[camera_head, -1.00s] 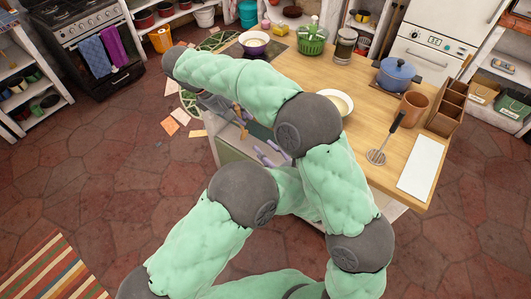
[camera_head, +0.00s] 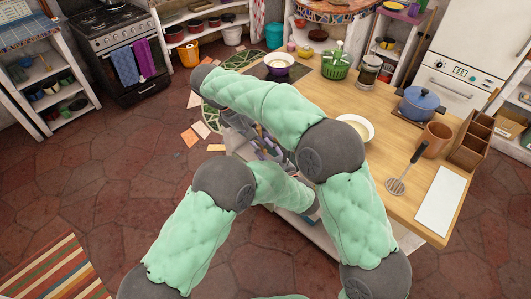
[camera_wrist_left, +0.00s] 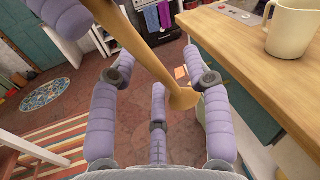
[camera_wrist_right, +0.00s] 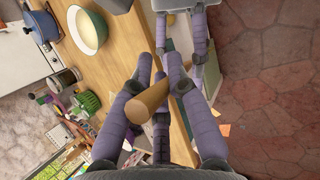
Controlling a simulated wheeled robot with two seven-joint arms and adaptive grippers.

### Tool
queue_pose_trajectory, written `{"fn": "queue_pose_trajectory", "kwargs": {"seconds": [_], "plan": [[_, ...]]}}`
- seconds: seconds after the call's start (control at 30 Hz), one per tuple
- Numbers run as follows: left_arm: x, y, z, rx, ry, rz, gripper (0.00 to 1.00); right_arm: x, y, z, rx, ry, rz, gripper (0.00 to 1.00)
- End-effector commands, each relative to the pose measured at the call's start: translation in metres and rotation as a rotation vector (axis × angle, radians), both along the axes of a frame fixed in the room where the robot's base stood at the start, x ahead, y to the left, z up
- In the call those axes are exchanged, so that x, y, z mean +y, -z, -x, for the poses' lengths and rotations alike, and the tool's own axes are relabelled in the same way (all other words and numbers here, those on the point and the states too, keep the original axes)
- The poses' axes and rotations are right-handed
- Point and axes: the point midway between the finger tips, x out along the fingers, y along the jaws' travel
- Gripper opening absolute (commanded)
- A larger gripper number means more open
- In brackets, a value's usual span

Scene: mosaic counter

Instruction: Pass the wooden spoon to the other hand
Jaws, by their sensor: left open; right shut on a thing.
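The wooden spoon shows in the left wrist view (camera_wrist_left: 128,40), slanting from the top down between my left fingers; its wider end is low at the centre. My left gripper (camera_wrist_left: 158,75) is open around it, with no clear grip on it. In the right wrist view, one rounded wooden end of the spoon (camera_wrist_right: 150,98) sticks out between the fingers of my right gripper (camera_wrist_right: 160,68), which is shut on it. Left-gripper fingers show just beyond, close to the right ones. In the head view my arms mostly hide both grippers and the spoon.
The wooden counter (camera_head: 405,205) lies beside the grippers, its edge close by. On it are a cream bowl (camera_head: 357,127), a blue pot (camera_head: 419,105), a brown mug (camera_head: 435,139), a skimmer (camera_head: 398,184) and a green basket (camera_head: 335,67). Open tiled floor lies left.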

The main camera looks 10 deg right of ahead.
Motion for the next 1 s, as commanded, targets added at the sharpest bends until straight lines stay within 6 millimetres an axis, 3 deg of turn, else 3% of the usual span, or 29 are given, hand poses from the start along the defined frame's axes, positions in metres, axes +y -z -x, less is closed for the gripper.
{"fn": "queue_pose_trajectory", "kwargs": {"seconds": [0.23, 0.27, 0.4, 0.43, 0.6, 0.63, 0.7, 1.0], "plan": [[0.0004, 0.0000, -0.0006, 0.000, 0.000, 0.000, 0.49, -0.0001, -0.0002, 0.0000, 0.000, 0.000, 0.000, 0.00], [0.0004, 0.0000, -0.0006, 0.000, 0.000, 0.000, 0.43, -0.0001, -0.0002, 0.0000, 0.000, 0.000, 0.000, 0.00], [0.0004, -0.0001, -0.0005, 0.000, -0.001, 0.000, 0.04, 0.0000, -0.0001, 0.0001, 0.000, 0.000, 0.000, 0.00], [0.0004, -0.0001, -0.0005, 0.000, -0.001, 0.000, 0.00, 0.0001, -0.0001, 0.0000, 0.000, 0.000, 0.000, 0.00], [0.0003, -0.0004, -0.0005, -0.001, 0.000, 0.000, 0.00, 0.0001, 0.0001, 0.0000, 0.000, 0.000, 0.000, 0.00], [0.0002, -0.0006, -0.0006, -0.001, 0.000, 0.000, 0.00, 0.0002, 0.0001, 0.0001, 0.000, 0.000, 0.000, 0.25], [0.0002, -0.0006, -0.0006, -0.001, 0.000, 0.000, 0.00, 0.0001, 0.0002, 0.0001, 0.001, -0.001, 0.000, 0.45], [0.0003, -0.0004, -0.0005, -0.001, -0.001, 0.001, 0.00, 0.0002, -0.0001, 0.0000, 0.000, 0.000, 0.000, 0.45]]}}
